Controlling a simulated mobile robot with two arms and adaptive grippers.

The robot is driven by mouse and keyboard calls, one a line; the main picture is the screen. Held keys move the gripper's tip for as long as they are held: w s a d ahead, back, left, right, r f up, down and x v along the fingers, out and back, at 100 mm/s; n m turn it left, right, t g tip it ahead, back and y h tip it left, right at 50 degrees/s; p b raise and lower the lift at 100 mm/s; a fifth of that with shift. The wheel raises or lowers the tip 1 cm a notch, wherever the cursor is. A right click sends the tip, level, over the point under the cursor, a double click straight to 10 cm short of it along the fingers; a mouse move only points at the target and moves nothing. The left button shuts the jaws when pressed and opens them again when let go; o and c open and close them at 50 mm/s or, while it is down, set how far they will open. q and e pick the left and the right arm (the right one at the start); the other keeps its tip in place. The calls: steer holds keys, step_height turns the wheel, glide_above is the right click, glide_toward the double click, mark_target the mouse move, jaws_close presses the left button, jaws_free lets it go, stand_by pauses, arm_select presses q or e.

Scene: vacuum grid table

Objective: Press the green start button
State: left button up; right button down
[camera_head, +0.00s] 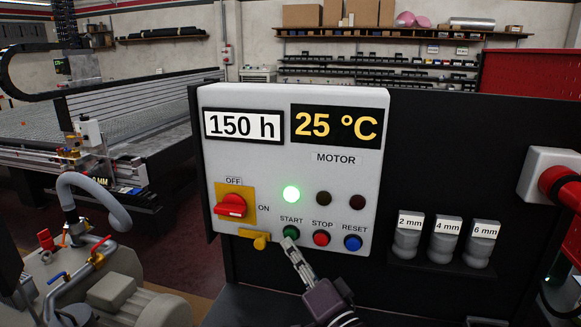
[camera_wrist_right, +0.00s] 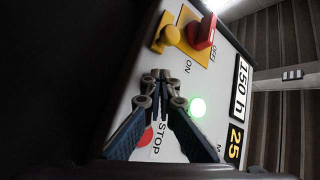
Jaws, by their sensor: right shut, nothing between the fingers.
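The green start button (camera_head: 291,232) is on the lower part of a light grey control box (camera_head: 240,160), under the label START. A lit green lamp (camera_head: 291,194) glows above it; it also shows in the right wrist view (camera_wrist_right: 197,107). My right gripper (camera_head: 289,243) is shut and empty, with its fingertips at the lower edge of the start button in the head view. I cannot tell whether they touch it. In the right wrist view the gripper (camera_wrist_right: 155,78) hides the start button. My left gripper is not in view.
A red stop button (camera_head: 321,239) and a blue reset button (camera_head: 353,242) sit to the right. A red rotary switch (camera_head: 231,206) and a yellow knob (camera_head: 257,241) are to the left. Grey tool holders (camera_head: 445,240) stand further right.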

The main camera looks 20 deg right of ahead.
steer(key=s+a, duration=0.1)
steer(key=s+a+p, duration=0.1)
steer(key=s, duration=0.1)
steer(key=s+a, duration=0.1)
steer(key=shift+s, duration=0.25)
stand_by(0.7)
